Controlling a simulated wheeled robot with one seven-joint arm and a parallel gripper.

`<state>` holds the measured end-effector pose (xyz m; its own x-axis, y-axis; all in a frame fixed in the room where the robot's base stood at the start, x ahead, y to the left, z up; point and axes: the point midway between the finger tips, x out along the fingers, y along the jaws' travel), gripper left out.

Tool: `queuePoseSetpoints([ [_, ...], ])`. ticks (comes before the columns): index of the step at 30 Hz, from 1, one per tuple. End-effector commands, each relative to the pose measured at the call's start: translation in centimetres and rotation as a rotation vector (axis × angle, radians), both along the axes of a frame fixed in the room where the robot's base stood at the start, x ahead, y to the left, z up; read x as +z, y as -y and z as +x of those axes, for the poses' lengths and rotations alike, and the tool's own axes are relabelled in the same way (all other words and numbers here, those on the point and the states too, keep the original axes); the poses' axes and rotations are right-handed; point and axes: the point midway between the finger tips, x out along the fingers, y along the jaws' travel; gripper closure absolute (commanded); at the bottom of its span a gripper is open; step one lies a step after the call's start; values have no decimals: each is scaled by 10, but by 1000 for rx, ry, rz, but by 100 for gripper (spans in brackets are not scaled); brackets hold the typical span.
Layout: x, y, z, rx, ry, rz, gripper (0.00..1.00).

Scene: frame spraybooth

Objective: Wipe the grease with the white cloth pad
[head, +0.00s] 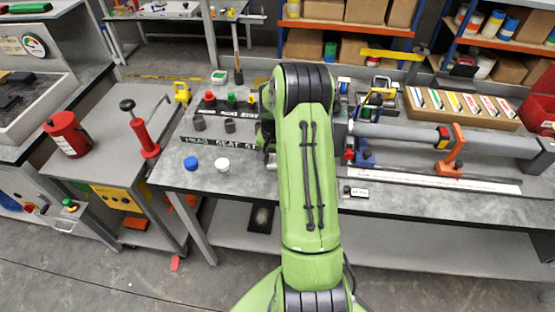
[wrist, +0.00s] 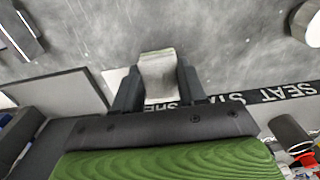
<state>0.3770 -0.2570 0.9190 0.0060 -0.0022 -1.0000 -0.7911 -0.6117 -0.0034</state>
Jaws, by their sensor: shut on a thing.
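My gripper (wrist: 157,92) is shut on the white cloth pad (wrist: 157,72), which sits between the two dark fingers in the wrist view. The pad looks pale grey-white, with a thin greenish edge at its far end. It is over the grey workbench top (wrist: 90,40); I cannot tell whether it touches the surface. In the head view my green arm hides the gripper and the pad. I cannot make out a distinct grease patch; the bench top is mottled grey, with small pale flecks in the wrist view.
A black lettered strip (wrist: 280,93) lies close to the right finger. In the head view, a blue cap (head: 192,164) and a white cap (head: 222,164) are at the bench's front left. A clamped grey tube (head: 395,132) lies at the right, with a box of coloured labels (head: 462,106) behind.

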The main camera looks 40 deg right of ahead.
Motion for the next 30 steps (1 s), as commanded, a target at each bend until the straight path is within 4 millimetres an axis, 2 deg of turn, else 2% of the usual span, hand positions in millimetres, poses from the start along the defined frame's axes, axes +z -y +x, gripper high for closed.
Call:
queuePoseSetpoints([
  [9, -1, 15, -23, -5, -9, 2, 83],
  [25, 2, 35, -47, -4, -6, 1, 83],
  [30, 3, 36, -48, -2, -5, 1, 83],
])
